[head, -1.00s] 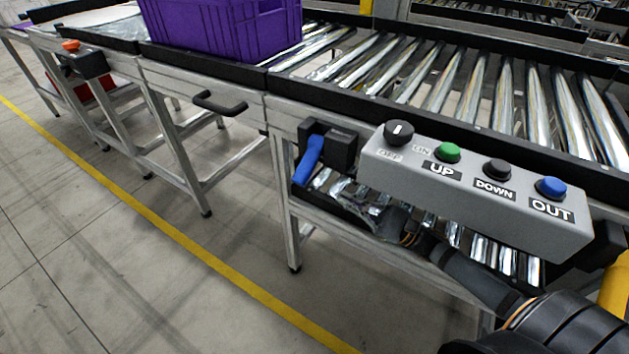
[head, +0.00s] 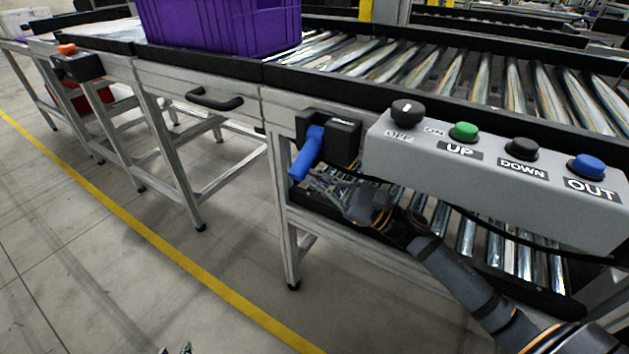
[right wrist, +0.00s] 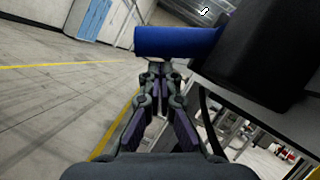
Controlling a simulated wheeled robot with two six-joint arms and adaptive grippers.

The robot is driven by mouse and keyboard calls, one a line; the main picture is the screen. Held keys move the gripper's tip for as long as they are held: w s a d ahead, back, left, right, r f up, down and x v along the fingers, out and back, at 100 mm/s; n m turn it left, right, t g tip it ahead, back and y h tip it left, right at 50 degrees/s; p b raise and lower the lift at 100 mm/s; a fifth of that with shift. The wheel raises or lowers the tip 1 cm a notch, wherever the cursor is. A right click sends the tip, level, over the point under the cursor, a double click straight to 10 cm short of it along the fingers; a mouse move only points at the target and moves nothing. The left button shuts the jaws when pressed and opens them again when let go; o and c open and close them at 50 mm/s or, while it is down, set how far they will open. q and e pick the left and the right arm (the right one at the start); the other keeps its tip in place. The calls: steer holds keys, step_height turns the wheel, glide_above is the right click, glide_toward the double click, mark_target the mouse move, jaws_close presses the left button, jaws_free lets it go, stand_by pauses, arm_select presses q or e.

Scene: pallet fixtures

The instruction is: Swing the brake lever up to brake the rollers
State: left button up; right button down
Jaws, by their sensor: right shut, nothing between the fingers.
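The brake lever is a blue handle (head: 307,153) on a black housing (head: 343,140) on the conveyor's side rail. It slants down and to the left. My right gripper (head: 322,185) is shut and empty, just below and right of the handle's lower end. In the right wrist view the blue handle (right wrist: 178,41) lies across the picture, right beyond the closed fingertips (right wrist: 160,68). I cannot tell whether they touch it. A small piece of what looks like my left gripper (head: 178,350) shows at the bottom edge; its jaws cannot be made out.
A grey control box (head: 480,185) with a knob and several buttons overhangs my right arm. Metal rollers (head: 470,75) run along the conveyor, with a purple crate (head: 215,25) at the back left. A black pull handle (head: 214,98) juts from the frame. The floor at left is clear.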

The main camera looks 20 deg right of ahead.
arm_select(q)
steer(key=shift+w+r, duration=0.2)
